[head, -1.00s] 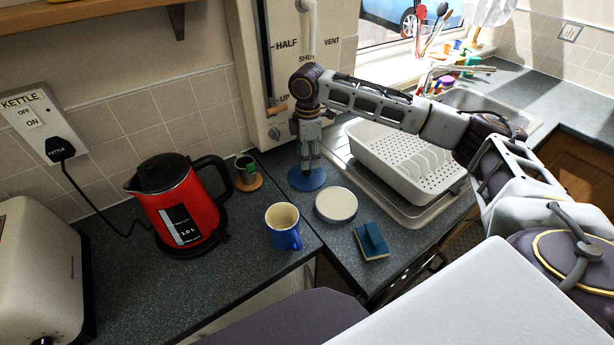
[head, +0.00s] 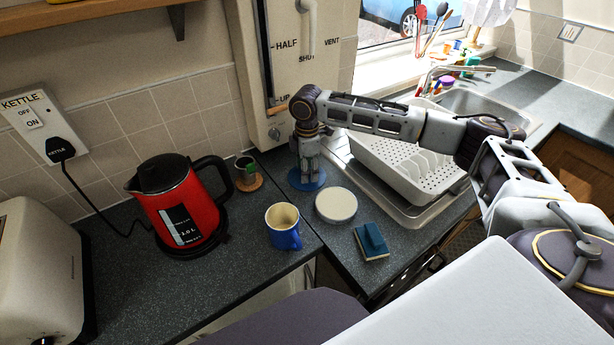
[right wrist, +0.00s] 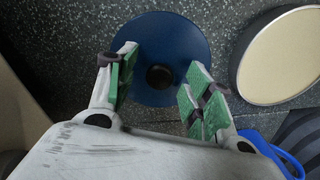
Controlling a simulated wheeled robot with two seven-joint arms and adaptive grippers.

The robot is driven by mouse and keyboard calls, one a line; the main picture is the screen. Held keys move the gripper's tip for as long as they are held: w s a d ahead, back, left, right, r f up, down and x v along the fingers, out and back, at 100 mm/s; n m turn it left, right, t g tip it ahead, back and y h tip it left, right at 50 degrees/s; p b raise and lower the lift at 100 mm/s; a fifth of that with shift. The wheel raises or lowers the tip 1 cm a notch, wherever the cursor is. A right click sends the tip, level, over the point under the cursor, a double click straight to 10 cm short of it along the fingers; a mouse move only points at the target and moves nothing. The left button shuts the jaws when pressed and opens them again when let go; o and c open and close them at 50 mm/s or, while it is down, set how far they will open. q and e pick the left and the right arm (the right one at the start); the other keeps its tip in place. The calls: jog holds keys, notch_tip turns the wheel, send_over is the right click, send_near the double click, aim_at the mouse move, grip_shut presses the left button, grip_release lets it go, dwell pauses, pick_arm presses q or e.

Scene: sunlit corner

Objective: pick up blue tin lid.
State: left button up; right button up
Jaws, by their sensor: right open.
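The blue tin lid (head: 294,182) lies flat on the dark counter beside the wall boiler. In the right wrist view the lid (right wrist: 152,30) is a blue disc with a dark round knob (right wrist: 160,77) at its middle. My right gripper (head: 307,180) points down over the lid and hides part of it in the head view. In the right wrist view my right gripper's (right wrist: 158,82) green-padded fingers are apart, one on each side of the knob, with space between each pad and the knob. My left gripper is not in view.
A cream round lid or tin (head: 336,205) stands close to the right of the blue lid. A blue mug (head: 285,238), a sponge (head: 371,241), a small cup on a coaster (head: 247,175) and a white dish rack (head: 440,172) stand around. A red kettle (head: 180,215) is further left.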

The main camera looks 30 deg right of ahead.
dwell(0.3)
grip_shut()
jog(key=shift+r, duration=0.2)
notch_tip(320, 180, up, 10)
jog(key=shift+f, duration=0.15)
dwell(0.7)
dwell(0.5)
